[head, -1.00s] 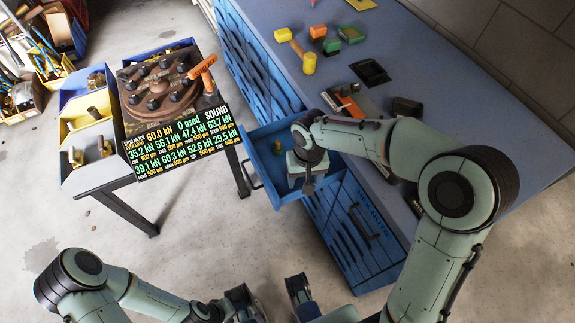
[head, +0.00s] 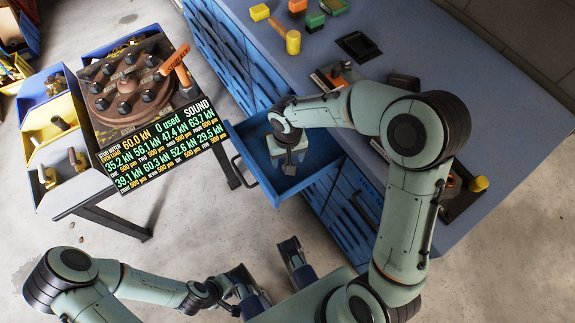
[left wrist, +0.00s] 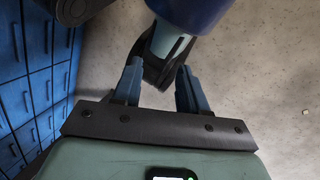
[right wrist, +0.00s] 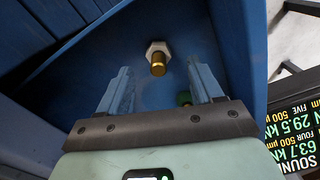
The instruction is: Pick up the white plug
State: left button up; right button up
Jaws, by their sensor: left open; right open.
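In the right wrist view a plug with a whitish hex head and a brass threaded shank (right wrist: 158,57) is in the open blue drawer (right wrist: 205,30). My right gripper (right wrist: 160,75) is open and empty, and the plug appears between and just beyond its fingertips. I cannot tell the remaining gap. In the head view my right gripper (head: 288,165) is inside the drawer outline (head: 325,150) and hides the plug. My left gripper (head: 255,301) is low in the head view. In the left wrist view it is open and empty (left wrist: 158,80), above the floor.
The drawer walls are close around my right gripper. A table with a bolted brown disc (head: 130,85) and a display board (head: 160,145) stands left. The blue workbench (head: 480,80) holds coloured blocks.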

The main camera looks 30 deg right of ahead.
notch_tip(320, 180, down, 5)
jog(key=shift+d+f+b, duration=0.15)
jog(key=shift+f+b, duration=0.05)
jog(key=shift+b, duration=0.4)
jog(key=shift+w+r, duration=0.1)
jog(key=c, duration=1.1)
pick_arm(q)
jog(key=shift+w+a+f+t, duration=0.15)
jog(key=shift+w+a+f, duration=0.05)
jog(key=shift+w+f, duration=0.25)
jog(key=shift+w+a+f+t, duration=0.2)
jog(key=shift+w+f, duration=0.1)
jog(key=shift+w, duration=0.2)
pick_arm(e)
jog(key=shift+c, duration=0.3)
jog(key=shift+r, duration=0.15)
